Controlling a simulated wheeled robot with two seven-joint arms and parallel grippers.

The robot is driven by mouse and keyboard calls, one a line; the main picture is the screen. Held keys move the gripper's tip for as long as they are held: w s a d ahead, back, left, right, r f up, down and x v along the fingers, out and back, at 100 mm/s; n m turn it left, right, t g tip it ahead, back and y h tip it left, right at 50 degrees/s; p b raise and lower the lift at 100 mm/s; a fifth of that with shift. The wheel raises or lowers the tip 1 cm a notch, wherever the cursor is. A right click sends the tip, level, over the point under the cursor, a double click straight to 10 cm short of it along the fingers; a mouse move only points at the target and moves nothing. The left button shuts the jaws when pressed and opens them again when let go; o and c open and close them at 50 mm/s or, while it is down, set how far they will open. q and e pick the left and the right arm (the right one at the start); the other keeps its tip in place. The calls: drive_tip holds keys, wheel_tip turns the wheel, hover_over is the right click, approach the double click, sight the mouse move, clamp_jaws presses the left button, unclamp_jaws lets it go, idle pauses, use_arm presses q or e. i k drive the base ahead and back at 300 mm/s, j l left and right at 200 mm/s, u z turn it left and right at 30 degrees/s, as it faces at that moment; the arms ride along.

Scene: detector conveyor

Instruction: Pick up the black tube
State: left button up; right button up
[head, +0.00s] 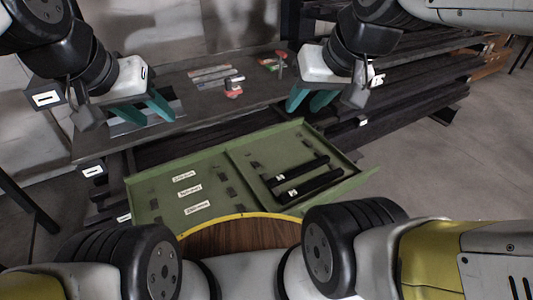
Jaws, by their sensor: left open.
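Two black tubes lie side by side in the right compartment of an open green case (237,168): a farther one (298,170) and a nearer one (312,186), each with a white label near its left end. My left gripper (145,109) has teal fingers spread apart, empty, above the left part of the dark bench, up and left of the case. My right gripper (309,100) also has its teal fingers apart with nothing seen between them, beyond the case and above the tubes in the picture. Neither gripper touches a tube.
The case's left compartment has white labels (190,190) and small dark holders. On the dark bench (190,104) lie grey flat pieces (211,74), a red-and-grey item (233,87) and further small parts (272,62). Dark beams (430,85) are stacked at right; the floor at right is clear.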

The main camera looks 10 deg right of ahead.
sight(291, 195)
drive_tip(key=z, duration=0.5)
drive_tip(key=k, duration=0.15)
drive_tip(key=k+u, duration=0.25)
drive_tip(key=u, duration=0.15)
drive_tip(key=k+j+u, duration=0.15)
drive_tip(key=u, duration=0.25)
drive_tip(key=i+j+u, duration=0.1)
drive_tip(key=j+u, duration=0.2)
drive_tip(key=u, duration=0.15)
drive_tip(key=i+j+u, duration=0.1)
drive_tip(key=j+u, duration=0.2)
drive_tip(key=u, duration=0.2)
drive_tip(key=i+j+u, duration=0.2)
drive_tip(key=u, duration=0.25)
drive_tip(key=i+j, duration=0.6)
drive_tip(key=i, duration=0.25)
drive_tip(key=z, duration=3.3)
